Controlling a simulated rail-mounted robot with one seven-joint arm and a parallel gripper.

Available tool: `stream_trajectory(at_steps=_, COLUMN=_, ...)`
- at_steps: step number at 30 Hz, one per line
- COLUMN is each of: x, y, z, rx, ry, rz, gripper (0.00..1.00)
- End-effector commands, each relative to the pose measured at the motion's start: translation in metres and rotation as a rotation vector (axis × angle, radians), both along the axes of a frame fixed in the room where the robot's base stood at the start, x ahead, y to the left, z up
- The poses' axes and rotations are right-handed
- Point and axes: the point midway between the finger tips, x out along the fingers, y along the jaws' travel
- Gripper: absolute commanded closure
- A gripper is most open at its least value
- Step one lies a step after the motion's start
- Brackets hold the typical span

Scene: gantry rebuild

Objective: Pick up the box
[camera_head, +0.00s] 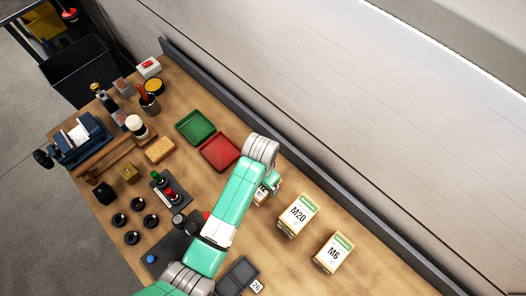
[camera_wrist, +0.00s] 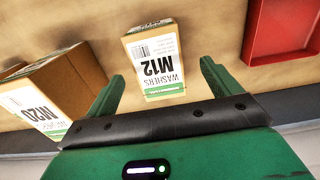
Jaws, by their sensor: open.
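A small cardboard box labelled M12 WASHERS (camera_wrist: 155,62) stands on the wooden bench, just beyond my fingertips in the wrist view. My gripper (camera_wrist: 162,80) is open, with a green finger on either side of the line to this box. The box looks apart from both fingers. In the head view the M12 box (camera_head: 261,195) is mostly hidden by my gripper (camera_head: 270,187). A larger M20 box (camera_head: 298,215) stands to its right in the head view; it is close beside my left finger in the wrist view (camera_wrist: 50,92). An M6 box (camera_head: 333,252) stands farther right.
A red tray (camera_head: 221,153) and a green tray (camera_head: 196,127) lie left of the gripper. A dark raised edge (camera_head: 330,185) runs along the bench's back. Several tools and jars crowd the left end. The bench right of the M6 box is clear.

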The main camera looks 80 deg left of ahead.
Motion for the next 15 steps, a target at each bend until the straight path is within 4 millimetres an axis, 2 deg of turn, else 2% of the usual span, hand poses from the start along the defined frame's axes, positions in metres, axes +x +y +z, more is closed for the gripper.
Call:
stream_trajectory(at_steps=2, x=0.001, y=0.0, z=-0.002, rx=0.001, ry=-0.001, rz=0.0, gripper=0.11)
stream_trajectory(at_steps=10, x=0.008, y=0.001, z=-0.046, rx=0.001, ry=0.0, rz=0.001, gripper=0.11)
stream_trajectory(at_steps=15, x=0.009, y=0.001, z=-0.051, rx=0.003, ry=-0.003, rz=0.001, gripper=0.11)
